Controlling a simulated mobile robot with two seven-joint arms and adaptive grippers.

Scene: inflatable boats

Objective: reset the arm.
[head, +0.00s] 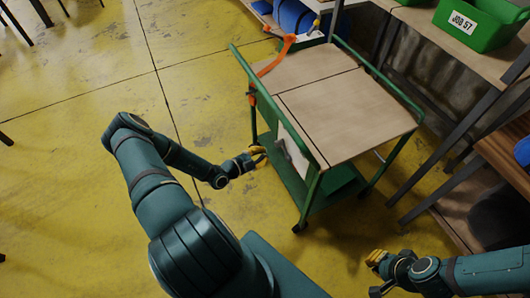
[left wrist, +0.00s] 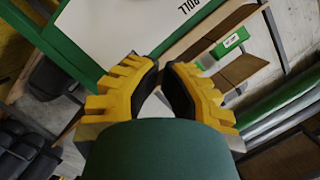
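My left gripper (head: 257,157) is in the middle of the head view, just left of the green cart, low beside its panel side. In the left wrist view its two yellow, black-padded fingers (left wrist: 161,75) stand apart with a narrow gap and nothing between them. Whether it touches the cart cannot be told. My right gripper (head: 376,260) is at the lower right, over the yellow floor. Its fingers look small, and whether they are open or shut is unclear. No object shows in it.
The green-framed cart (head: 345,117) with a wooden top stands right of my left gripper. An orange strap or tool (head: 277,57) hangs at its far left corner. A workbench (head: 468,62) with a green bin (head: 480,24) lines the right. The yellow floor (head: 80,95) is open at left.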

